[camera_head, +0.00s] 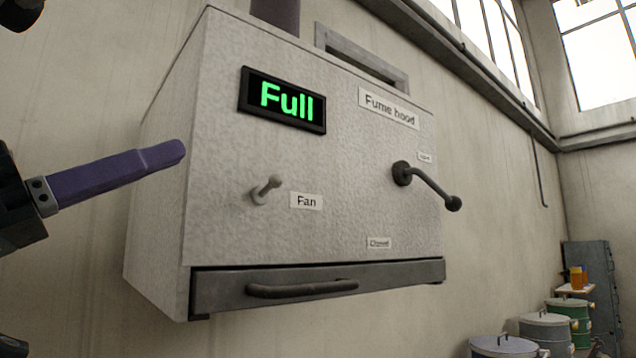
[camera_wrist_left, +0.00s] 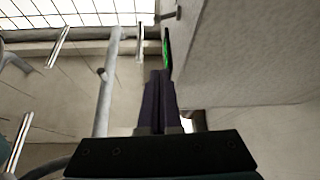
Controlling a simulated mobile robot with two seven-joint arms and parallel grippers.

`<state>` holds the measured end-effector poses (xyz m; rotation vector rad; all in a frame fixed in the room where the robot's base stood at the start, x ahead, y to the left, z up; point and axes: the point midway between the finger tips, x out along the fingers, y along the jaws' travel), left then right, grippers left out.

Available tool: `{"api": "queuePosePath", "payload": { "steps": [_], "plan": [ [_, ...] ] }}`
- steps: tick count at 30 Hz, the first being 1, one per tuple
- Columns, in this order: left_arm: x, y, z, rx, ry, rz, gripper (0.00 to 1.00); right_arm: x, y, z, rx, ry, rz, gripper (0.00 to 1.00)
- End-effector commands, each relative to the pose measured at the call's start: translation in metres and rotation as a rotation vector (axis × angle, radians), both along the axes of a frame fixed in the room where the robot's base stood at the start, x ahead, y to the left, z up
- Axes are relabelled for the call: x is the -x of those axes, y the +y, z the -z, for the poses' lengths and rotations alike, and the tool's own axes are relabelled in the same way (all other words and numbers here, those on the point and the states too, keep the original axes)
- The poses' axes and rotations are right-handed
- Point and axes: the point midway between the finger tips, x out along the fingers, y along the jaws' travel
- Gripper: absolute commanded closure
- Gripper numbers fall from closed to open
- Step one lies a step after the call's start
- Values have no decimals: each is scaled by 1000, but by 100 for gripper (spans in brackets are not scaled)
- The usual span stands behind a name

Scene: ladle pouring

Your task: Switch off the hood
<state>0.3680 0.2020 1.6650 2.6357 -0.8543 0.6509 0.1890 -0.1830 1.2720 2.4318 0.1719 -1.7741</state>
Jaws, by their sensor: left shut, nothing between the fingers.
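The fume hood (camera_head: 330,200) is a pale speckled box on the wall in the head view. Its display (camera_head: 284,100) reads "Full" in green. The small grey fan toggle switch (camera_head: 266,189) sticks out of the front panel, its tip tilted up and right, beside the "Fan" label (camera_head: 306,201). My left gripper (camera_head: 180,151), with purple fingers, is shut and empty. In the head view it shows left of the switch, over the hood's left side, apart from the switch. In the left wrist view the closed fingers (camera_wrist_left: 159,78) point toward the green display (camera_wrist_left: 166,47), seen edge-on.
A dark crank lever (camera_head: 428,186) sits on the panel's right, pointing down-right between a small upper label and a "Closed" label (camera_head: 379,243). A drawer-like strip with a bar handle (camera_head: 302,289) runs along the hood's bottom. Drums (camera_head: 545,328) stand far lower right.

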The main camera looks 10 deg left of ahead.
Motion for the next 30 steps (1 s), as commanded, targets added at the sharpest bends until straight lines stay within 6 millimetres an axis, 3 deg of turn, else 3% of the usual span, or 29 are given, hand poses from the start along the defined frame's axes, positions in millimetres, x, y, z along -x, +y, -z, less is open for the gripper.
{"api": "queuePosePath", "payload": {
  "steps": [8, 19, 22, 30],
  "plan": [
    [-19, -12, -21, 1, -4, 0, 100, 0, 0, -26, 0, 0, 0, 50],
    [-74, -49, -60, 0, -2, 0, 100, 0, 0, -84, 0, -1, 0, 50],
    [-74, -52, -35, -3, 10, -1, 100, -1, 0, -89, 0, -2, 0, 50],
    [-75, -56, -12, -2, 2, -1, 100, -1, 0, -96, 0, -2, 0, 50]
  ]
}}
